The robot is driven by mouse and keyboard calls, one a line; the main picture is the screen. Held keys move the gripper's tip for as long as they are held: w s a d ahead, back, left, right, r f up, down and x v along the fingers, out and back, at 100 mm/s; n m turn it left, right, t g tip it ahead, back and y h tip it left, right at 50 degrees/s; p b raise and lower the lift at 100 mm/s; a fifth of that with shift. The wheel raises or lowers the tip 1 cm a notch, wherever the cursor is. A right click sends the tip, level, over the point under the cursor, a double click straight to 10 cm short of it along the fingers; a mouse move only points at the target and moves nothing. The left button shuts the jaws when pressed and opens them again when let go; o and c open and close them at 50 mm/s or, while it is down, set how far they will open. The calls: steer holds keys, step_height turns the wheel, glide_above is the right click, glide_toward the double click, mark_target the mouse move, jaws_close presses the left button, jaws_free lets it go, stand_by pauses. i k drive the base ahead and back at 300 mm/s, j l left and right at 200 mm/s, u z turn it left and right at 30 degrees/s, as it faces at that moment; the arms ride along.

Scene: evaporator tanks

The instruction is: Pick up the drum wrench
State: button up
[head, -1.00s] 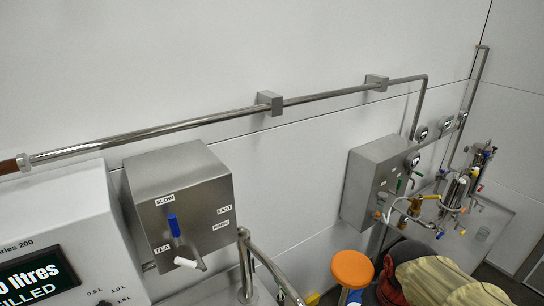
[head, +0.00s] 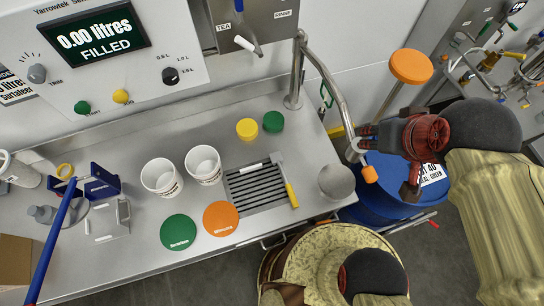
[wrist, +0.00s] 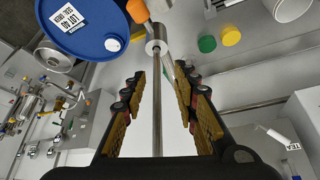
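My gripper (head: 362,140) is open, its fingers wide apart beside the curved steel tap pipe (head: 328,76). In the wrist view its fingertips (wrist: 160,78) stand either side of a steel pipe running up the middle; contact is not visible. I cannot tell for certain which thing is the drum wrench. A tool with a grey head and yellow handle (head: 291,194) lies on the slotted drain (head: 244,192), left of my gripper.
White cups (head: 160,178) and green and orange discs (head: 221,217) stand on the steel counter (head: 120,262). Yellow (head: 246,129) and green (head: 273,122) caps lie behind the drain.

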mark_target(277, 158)
steer(key=j+u, duration=0.1)
steer(key=u, duration=0.7)
